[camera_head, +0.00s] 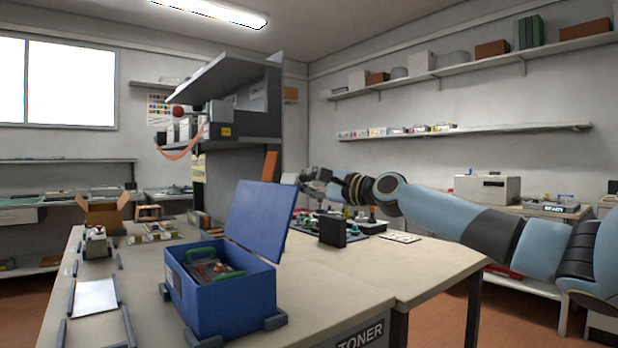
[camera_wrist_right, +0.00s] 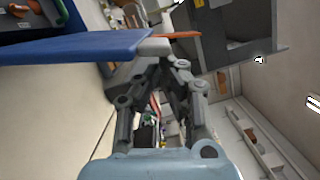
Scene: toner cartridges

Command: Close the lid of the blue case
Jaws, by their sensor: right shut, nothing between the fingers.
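The blue case (camera_head: 235,302) sits on the near left part of the worktable in the head view. Its lid (camera_head: 262,215) stands raised from the right side, leaning slightly to the right. Inside the case are a green handle and dark and reddish items. My right gripper (camera_head: 308,178) is shut and empty, beside the upper right edge of the lid; the head view does not show whether they touch. In the right wrist view the gripper (camera_wrist_right: 166,64) has its fingers together, and the blue lid (camera_wrist_right: 75,46) reaches in from the left near the fingertips. My left gripper is out of view.
A black box (camera_head: 331,231) and a tray of small coloured parts stand right of the lid. An open cardboard box (camera_head: 103,213) is behind. The table's right front is clear.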

